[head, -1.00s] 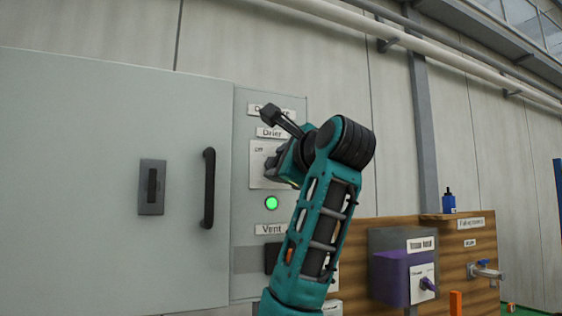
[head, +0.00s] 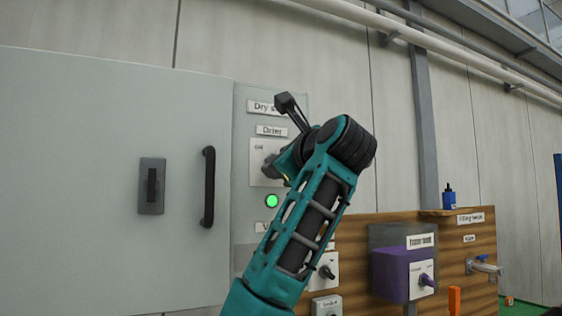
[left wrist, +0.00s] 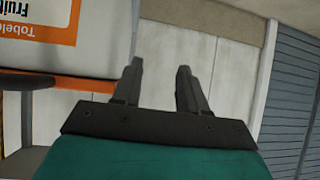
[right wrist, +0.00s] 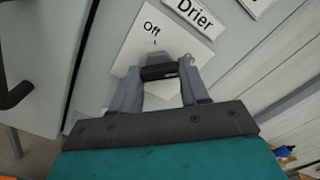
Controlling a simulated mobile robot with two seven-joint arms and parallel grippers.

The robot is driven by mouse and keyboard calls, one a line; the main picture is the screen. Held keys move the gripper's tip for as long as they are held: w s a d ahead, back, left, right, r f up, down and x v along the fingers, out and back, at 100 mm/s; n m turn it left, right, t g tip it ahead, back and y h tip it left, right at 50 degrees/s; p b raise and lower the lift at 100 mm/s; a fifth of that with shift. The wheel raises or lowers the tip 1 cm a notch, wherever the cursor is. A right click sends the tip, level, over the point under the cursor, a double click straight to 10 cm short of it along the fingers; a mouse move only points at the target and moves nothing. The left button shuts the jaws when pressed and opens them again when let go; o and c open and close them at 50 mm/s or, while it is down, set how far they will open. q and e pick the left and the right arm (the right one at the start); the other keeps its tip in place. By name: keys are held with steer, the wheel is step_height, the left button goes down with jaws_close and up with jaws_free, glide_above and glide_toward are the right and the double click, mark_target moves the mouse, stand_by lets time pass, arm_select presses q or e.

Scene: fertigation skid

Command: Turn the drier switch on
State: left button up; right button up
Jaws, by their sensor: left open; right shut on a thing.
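The drier switch plate (head: 257,172) is a white panel on the grey cabinet, under a "Drier" label (head: 271,131). In the right wrist view the plate (right wrist: 134,42) looks tilted and shows "Off" with a small mark. My right gripper (right wrist: 159,78) is shut on the switch's dark knob (right wrist: 160,72), with a finger at each side. Which setting the knob points to is unclear, and any "On" mark is hidden. My right arm hides the knob in the head view. My left gripper (left wrist: 160,68) is open and empty, away from the panel.
A lit green lamp (head: 272,201) sits below the drier plate. A black door handle (head: 208,187) and a dark latch (head: 152,186) are to the left. A purple box (head: 391,275) and a wooden board (head: 453,246) stand to the right. The left wrist view shows a labelled box (left wrist: 93,60).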

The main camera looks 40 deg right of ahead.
steer(key=shift+f, duration=0.15)
steer(key=o, duration=1.1)
steer(key=shift+c, duration=0.2)
steer(key=shift+s, duration=0.1)
steer(key=b+v, duration=0.2)
steer(key=v, duration=1)
steer(key=shift+s, duration=0.4)
steer(key=shift+a, duration=0.15)
